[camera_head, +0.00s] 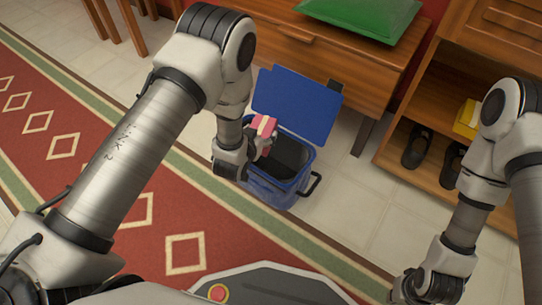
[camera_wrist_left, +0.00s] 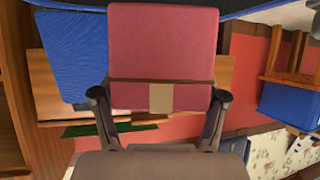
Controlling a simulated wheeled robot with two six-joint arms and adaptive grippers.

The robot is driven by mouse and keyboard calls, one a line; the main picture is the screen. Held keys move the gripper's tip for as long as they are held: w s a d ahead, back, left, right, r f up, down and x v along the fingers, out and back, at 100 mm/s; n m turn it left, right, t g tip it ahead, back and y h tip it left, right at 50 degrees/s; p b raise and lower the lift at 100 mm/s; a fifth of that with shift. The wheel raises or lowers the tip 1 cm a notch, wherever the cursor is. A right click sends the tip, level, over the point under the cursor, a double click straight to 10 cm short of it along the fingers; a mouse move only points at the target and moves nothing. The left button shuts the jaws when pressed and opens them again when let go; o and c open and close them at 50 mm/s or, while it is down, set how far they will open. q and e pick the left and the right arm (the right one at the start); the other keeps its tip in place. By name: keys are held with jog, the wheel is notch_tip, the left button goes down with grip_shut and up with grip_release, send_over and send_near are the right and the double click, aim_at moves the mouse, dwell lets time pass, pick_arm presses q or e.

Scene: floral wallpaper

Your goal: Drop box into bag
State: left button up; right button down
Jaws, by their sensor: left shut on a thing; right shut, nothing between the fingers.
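A small pink-red box (camera_head: 265,126) with a pale band is held in my left gripper (camera_head: 256,146). The box (camera_wrist_left: 163,42) fills the upper middle of the left wrist view, with a left gripper finger (camera_wrist_left: 160,97) on each side of its lower end. The blue bag (camera_head: 270,190) stands on the floor with its blue lid (camera_head: 295,105) raised behind and a dark interior showing. The box is over the bag's left rear part in the head view; the height gap cannot be told. My right gripper (camera_head: 400,293) is shut and empty at the lower right, away from the bag.
A wooden cabinet (camera_head: 300,50) with a green cushion (camera_head: 365,14) stands behind the bag. A wooden shelf (camera_head: 400,167) with dark shoes (camera_head: 417,146) and a yellow item (camera_head: 466,120) is at the right. A red patterned rug (camera_head: 185,210) lies left of the bag.

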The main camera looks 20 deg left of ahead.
pick_arm(q)
jog(key=shift+f, duration=0.45)
jog(key=shift+r, duration=0.1)
pick_arm(e)
jog(key=shift+f, duration=0.4)
pick_arm(q)
jog(key=o, duration=1.4)
jog(key=d+v, duration=0.1)
jog(key=v, duration=1.1)
jog(key=shift+a, duration=0.45)
pick_arm(e)
jog(key=shift+r, duration=0.1)
